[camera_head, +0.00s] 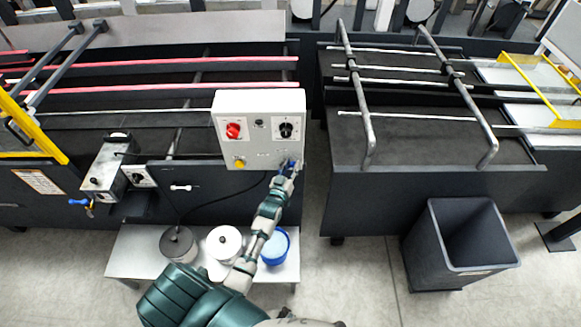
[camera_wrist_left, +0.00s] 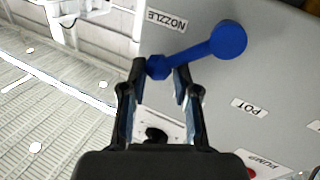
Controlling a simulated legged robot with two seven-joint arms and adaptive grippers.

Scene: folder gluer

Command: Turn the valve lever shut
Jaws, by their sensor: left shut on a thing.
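The blue lever (camera_wrist_left: 195,53) shows in the left wrist view, on a grey panel. It has a round end at the upper right and a smaller knob at the lower left. My left gripper (camera_wrist_left: 165,76) is shut on the lever near the smaller knob, one finger on each side. In the head view my left gripper (camera_head: 288,168) is at the lower right corner of the grey control box (camera_head: 250,155). The gripper and arm largely hide the lever there. My right gripper is not in view.
The box face carries a red knob (camera_head: 233,130), a black dial (camera_head: 286,130) and a yellow button (camera_head: 239,163). Another blue handle (camera_head: 80,202) is at the far left. Pots stand on a low bench (camera_head: 135,255) below. A dark bin (camera_head: 430,255) stands at right.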

